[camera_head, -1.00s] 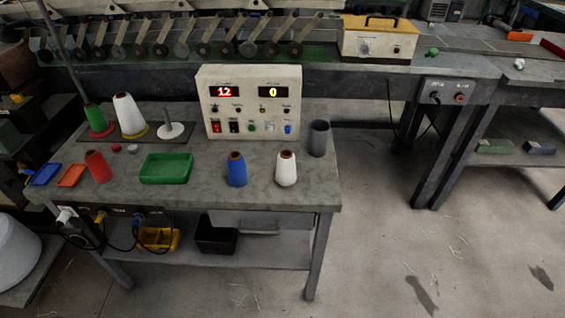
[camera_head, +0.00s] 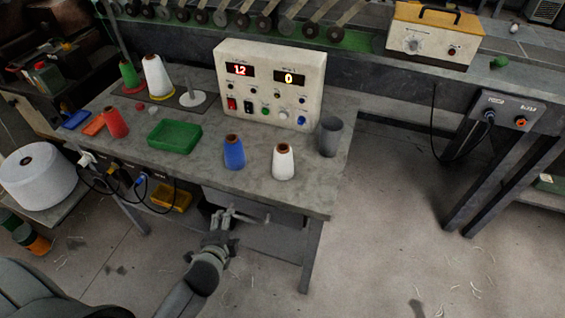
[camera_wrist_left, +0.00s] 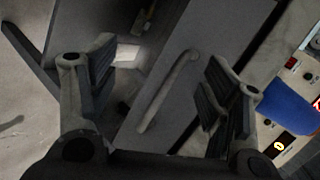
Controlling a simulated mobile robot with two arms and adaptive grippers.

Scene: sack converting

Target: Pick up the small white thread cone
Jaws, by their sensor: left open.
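The small white thread cone (camera_head: 284,161) stands upright near the front right of the grey workbench (camera_head: 255,187), with a brown top. A blue cone (camera_head: 234,152) stands to its left; part of a blue cone also shows at the right of the left wrist view (camera_wrist_left: 290,106). A larger white cone (camera_head: 157,76) stands on a spindle at the back left. My left gripper (camera_head: 230,216) is in front of the bench's front edge, below and left of the white cone. In the left wrist view its fingers (camera_wrist_left: 158,88) are apart with nothing between them. My right gripper is not in view.
A control box (camera_head: 270,84) stands behind the cones and a grey cup (camera_head: 330,137) is right of the white cone. A green tray (camera_head: 174,136) and a red cone (camera_head: 115,122) are further left. The floor right of the bench is clear.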

